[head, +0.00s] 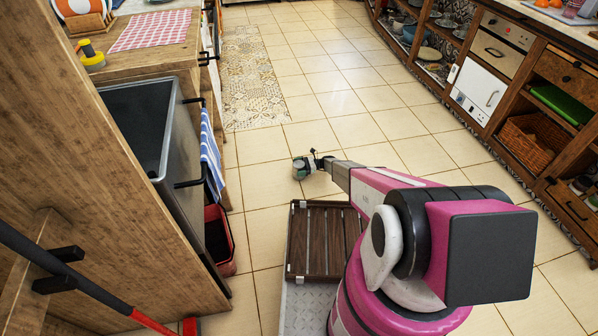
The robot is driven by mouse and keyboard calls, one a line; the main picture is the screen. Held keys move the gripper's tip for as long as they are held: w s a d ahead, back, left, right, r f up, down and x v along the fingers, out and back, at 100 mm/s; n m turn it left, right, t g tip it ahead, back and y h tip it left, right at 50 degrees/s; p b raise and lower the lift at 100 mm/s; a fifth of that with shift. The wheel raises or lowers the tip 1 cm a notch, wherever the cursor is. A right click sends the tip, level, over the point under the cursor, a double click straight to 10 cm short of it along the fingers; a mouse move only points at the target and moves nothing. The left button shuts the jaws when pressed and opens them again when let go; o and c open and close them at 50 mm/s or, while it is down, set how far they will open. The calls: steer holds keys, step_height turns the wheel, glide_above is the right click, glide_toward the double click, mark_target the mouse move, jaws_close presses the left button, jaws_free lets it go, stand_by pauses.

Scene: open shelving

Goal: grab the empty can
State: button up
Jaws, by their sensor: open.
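My arm reaches forward over the tiled floor, and my gripper (314,163) is at its far end, left of the picture's middle. The gripper is small here and its fingers are not clear; it is open. A small green, white and dark shape (300,169) shows at the gripper's tip. I cannot tell whether it is the can or part of the gripper, nor whether it touches the floor. No other can is clearly visible.
Wooden shelving with a wicker basket (535,142) lines the right. Tiled floor between is clear, with a patterned rug (252,80).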

steer(key=c, duration=0.9)
steer(key=shift+r, duration=0.1)
